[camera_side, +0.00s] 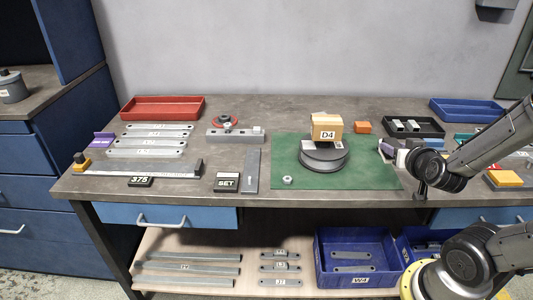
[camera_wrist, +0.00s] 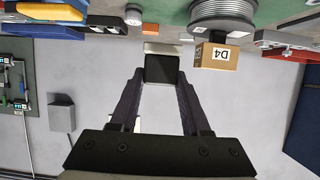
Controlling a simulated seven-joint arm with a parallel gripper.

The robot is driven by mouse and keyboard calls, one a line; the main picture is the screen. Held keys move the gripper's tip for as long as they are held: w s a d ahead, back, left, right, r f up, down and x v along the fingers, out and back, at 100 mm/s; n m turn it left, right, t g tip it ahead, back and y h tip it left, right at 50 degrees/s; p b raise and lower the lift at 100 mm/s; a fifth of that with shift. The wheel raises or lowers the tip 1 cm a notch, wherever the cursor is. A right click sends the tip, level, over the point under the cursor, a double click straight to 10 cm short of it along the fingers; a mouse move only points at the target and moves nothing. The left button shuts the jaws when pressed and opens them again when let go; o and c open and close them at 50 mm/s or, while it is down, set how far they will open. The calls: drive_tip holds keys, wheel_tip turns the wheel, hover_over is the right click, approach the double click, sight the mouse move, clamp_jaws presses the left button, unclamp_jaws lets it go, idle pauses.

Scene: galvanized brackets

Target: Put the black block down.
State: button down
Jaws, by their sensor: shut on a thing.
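My gripper (camera_side: 392,150) is at the right edge of the green mat (camera_side: 282,150) in the side view. In the wrist view my gripper (camera_wrist: 163,75) is shut on the black block (camera_wrist: 161,69), with a dark finger on each side. The block's face toward the wrist camera is black, and a pale face shows at its far end. In the side view the block (camera_side: 385,147) is small and partly hidden by the fingers. I cannot tell exactly how high it is above the bench.
A cardboard box marked D4 (camera_side: 327,127) sits on a round grey stack (camera_side: 323,160) left of my gripper. An orange block (camera_side: 363,127) and a black tray (camera_side: 438,134) with grey parts are behind. The mat's front right area is clear. A nut (camera_side: 287,180) lies front left.

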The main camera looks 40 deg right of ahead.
drive_tip(key=w+a+r+n+t+y, duration=0.25)
drive_tip(key=w+a+n+y, duration=0.45)
drive_tip(key=w, duration=0.5)
drive_tip(key=w+a+r+n+t+y, duration=0.1)
drive_tip(key=w+a+r+n+y, duration=0.3)
drive_tip(key=w+a, duration=0.65)
drive_tip(key=w+a+f+y, duration=0.1)
drive_tip(key=w+f, duration=0.4)
drive_tip(key=w, duration=0.1)
drive_tip(key=w+f+n+y, duration=0.1)
drive_tip(key=w+f, duration=0.4)
drive_tip(key=w, duration=0.2)
drive_tip(key=w+a+f+n+y, duration=0.1)
drive_tip(key=w+f, duration=0.5)
drive_tip(key=shift+w+a+f, duration=0.1)
drive_tip(key=shift+w+a, duration=0.2)
drive_tip(key=shift+w, duration=0.05)
drive_tip(key=shift+w+f, duration=0.1)
drive_tip(key=shift+f, duration=1.55)
